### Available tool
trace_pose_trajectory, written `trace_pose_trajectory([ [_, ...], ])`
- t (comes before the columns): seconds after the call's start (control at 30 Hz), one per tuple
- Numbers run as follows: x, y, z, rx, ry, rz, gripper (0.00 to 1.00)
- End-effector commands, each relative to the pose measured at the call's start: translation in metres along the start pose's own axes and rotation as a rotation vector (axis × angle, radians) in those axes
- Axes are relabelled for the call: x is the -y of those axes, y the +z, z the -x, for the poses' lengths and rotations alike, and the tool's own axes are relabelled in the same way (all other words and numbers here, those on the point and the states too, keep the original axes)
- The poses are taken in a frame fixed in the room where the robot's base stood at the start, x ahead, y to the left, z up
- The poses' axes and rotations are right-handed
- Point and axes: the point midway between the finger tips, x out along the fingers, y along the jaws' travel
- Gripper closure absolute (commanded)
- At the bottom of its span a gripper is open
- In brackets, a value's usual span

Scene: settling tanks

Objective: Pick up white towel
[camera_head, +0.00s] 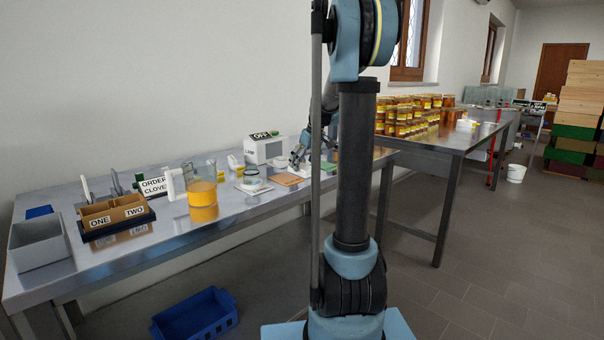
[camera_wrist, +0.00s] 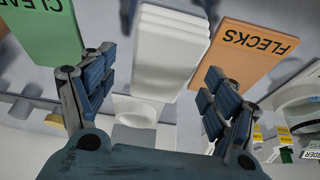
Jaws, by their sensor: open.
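A white block-like thing with layered edges (camera_wrist: 168,45), which looks like the folded white towel, lies between the orange and green cards in the wrist view. My gripper (camera_wrist: 160,66) is open, with one finger on each side of the towel's near end. The fingers look apart from it, with nothing held; their height above the table is hard to judge. In the head view my gripper (camera_head: 299,157) is low over the far part of the table, and I cannot make out the towel there.
An orange card marked FLECKS (camera_wrist: 254,48) lies right of the towel, a green card (camera_wrist: 42,32) left. A white rounded thing (camera_wrist: 136,118) is just below it. A glass jug of amber liquid (camera_head: 203,200) and a white box marked OFF (camera_head: 265,148) stand on the metal table (camera_head: 240,208).

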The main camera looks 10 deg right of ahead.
Motion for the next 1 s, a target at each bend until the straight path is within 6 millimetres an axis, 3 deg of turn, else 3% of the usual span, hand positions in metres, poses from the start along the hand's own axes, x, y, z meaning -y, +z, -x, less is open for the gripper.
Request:
trace_pose_trajectory([
  [0.13,-0.0002,-0.0007,-0.0134,0.0,0.0,0.001,0.2],
  [0.4,0.0,-0.0005,-0.0159,0.0,0.0,0.001,0.2],
  [0.63,0.0,-0.0006,-0.0158,0.0,0.0,0.001,0.68],
  [1.0,0.0,-0.0016,-0.0134,0.0,0.0,0.001,0.68],
])
